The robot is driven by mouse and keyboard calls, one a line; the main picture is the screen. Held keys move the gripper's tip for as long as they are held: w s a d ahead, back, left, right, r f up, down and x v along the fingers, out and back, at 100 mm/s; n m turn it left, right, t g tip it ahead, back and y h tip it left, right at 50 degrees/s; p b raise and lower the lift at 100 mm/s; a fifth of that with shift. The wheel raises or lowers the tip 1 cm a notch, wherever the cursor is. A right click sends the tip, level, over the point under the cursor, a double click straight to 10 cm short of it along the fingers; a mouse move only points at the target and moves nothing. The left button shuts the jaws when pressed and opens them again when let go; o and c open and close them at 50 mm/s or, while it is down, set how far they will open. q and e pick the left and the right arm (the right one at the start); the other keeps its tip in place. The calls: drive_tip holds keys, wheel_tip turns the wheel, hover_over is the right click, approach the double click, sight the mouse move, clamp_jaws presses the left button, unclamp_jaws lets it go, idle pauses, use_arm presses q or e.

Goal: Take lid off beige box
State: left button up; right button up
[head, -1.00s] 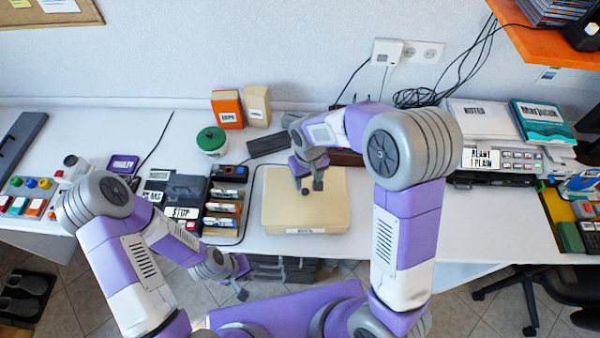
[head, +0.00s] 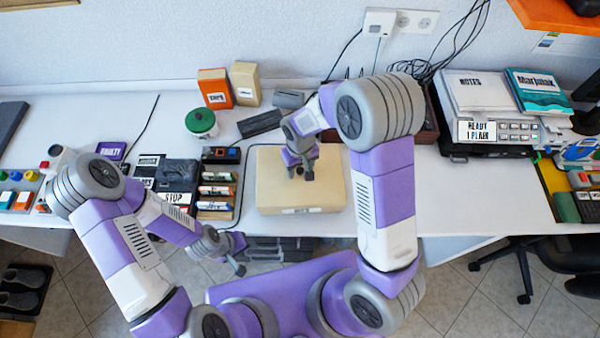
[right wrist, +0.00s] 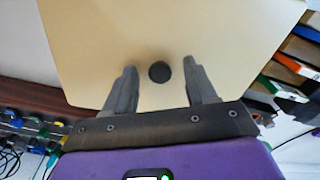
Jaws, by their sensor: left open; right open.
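The beige box (head: 272,190) stands on the white table in the middle of the head view, with its lid on and a small label on its front. In the right wrist view the lid (right wrist: 215,35) fills most of the upper picture, and its dark round knob (right wrist: 159,71) lies between the two fingers. My right gripper (head: 301,172) is open over the lid, with its fingers on either side of the knob; I cannot tell whether they touch it. My left gripper (head: 241,256) is open and empty in front of the table edge, left of the box.
Left of the box are a rack of small cases (head: 217,190) and a dark STOP box (head: 178,178). Behind are a green-lidded jar (head: 201,122), an orange box (head: 215,88) and a beige carton (head: 245,83). Table right of the box (head: 450,195) is clear.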

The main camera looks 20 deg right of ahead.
clamp_jaws()
drive_tip(key=shift+r, duration=0.1)
